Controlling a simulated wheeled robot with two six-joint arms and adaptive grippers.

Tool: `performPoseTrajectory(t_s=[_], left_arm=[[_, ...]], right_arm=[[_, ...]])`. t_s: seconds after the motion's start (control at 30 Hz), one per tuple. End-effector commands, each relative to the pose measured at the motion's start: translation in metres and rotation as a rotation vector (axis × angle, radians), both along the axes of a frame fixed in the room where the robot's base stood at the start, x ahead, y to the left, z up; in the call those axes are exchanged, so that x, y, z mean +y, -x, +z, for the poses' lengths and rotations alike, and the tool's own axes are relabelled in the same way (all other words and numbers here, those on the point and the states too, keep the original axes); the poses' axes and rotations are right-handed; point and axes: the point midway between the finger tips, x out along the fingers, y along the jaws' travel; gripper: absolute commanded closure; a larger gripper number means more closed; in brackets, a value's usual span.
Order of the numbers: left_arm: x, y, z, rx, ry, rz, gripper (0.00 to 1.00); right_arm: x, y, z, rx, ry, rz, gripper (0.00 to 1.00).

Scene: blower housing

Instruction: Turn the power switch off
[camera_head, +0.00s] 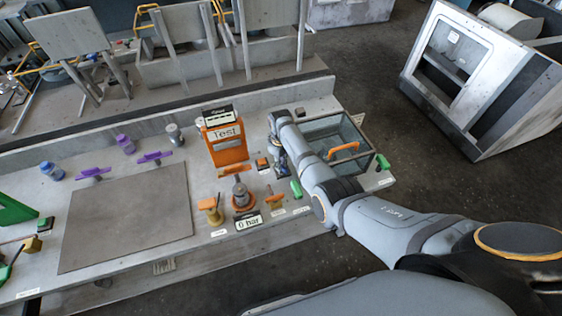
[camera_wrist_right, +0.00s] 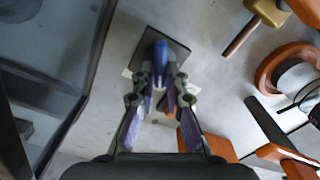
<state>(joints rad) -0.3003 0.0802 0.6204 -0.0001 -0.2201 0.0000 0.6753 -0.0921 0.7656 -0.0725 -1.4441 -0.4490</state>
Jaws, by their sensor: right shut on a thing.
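The power switch shows in the right wrist view as a blue handle (camera_wrist_right: 160,52) on a dark square plate (camera_wrist_right: 178,52). My right gripper (camera_wrist_right: 164,82) has its fingers closed in around the lower end of this handle. In the head view my right gripper (camera_head: 279,157) points down at the bench beside the orange Test unit (camera_head: 228,145). There my arm and gripper hide most of the switch, and only part of its dark plate (camera_head: 282,170) shows. I cannot read the switch's on or off position. My left gripper is not in view.
A glass box with an orange handle (camera_head: 343,152) stands close to the right of my gripper. A gauge marked 0 bar (camera_head: 247,223) and small valves with orange handles (camera_head: 211,208) stand to the left and in front. A flat grey plate (camera_head: 125,217) lies farther left.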

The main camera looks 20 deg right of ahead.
Motion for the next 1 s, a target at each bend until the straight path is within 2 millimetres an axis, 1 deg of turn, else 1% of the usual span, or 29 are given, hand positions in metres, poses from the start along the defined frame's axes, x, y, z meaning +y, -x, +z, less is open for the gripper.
performPoseTrajectory(t_s=[0.27,0.67,0.7,0.83,1.0], left_arm=[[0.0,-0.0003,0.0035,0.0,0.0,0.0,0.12],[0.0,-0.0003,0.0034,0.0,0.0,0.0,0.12],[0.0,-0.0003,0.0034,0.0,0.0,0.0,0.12],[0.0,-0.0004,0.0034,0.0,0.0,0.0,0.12],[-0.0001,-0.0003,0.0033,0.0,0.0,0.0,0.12]], right_arm=[[0.0006,-0.0008,0.001,-0.003,-0.001,0.053,1.0],[0.0006,-0.0009,0.0008,-0.003,-0.001,0.059,1.0],[0.0006,-0.0009,0.0009,-0.003,-0.001,0.059,0.84],[0.0007,-0.0006,0.0006,-0.002,0.0,0.058,0.66],[0.0006,-0.0002,0.0003,-0.002,0.0,0.058,0.65]])
